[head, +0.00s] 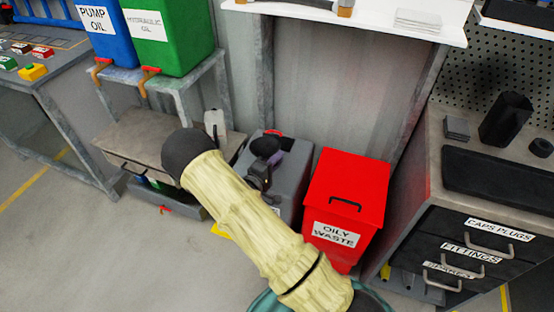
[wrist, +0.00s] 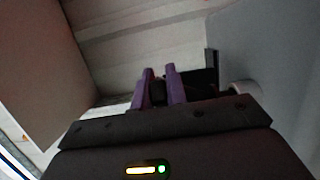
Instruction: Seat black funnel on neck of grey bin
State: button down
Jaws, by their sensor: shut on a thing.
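The grey bin (head: 297,158) stands on the floor, left of the red waste bin. The black funnel (head: 264,146) shows as a dark round shape over the bin's top. In the wrist view, the two purple fingers (wrist: 160,84) are close together, shut on a small dark part of the funnel (wrist: 158,92). The bin's neck is hidden, and I cannot tell whether the funnel touches it. A red piece (head: 272,133) shows just behind the funnel.
The red oily waste bin (head: 345,190) stands close on the right. A low bench (head: 135,135) is at the left, below green and blue oil tanks (head: 165,35). A drawer cabinet (head: 470,215) is at the far right. Open floor lies at front left.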

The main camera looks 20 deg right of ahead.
jog(key=shift+f+b, duration=0.6)
jog(key=shift+f, duration=0.6)
jog(key=c, duration=1.3)
grip_release()
jog(key=shift+c, duration=0.2)
jog(key=v, duration=1.7)
jog(key=shift+a+p, duration=0.25)
jog(key=shift+p, duration=0.2)
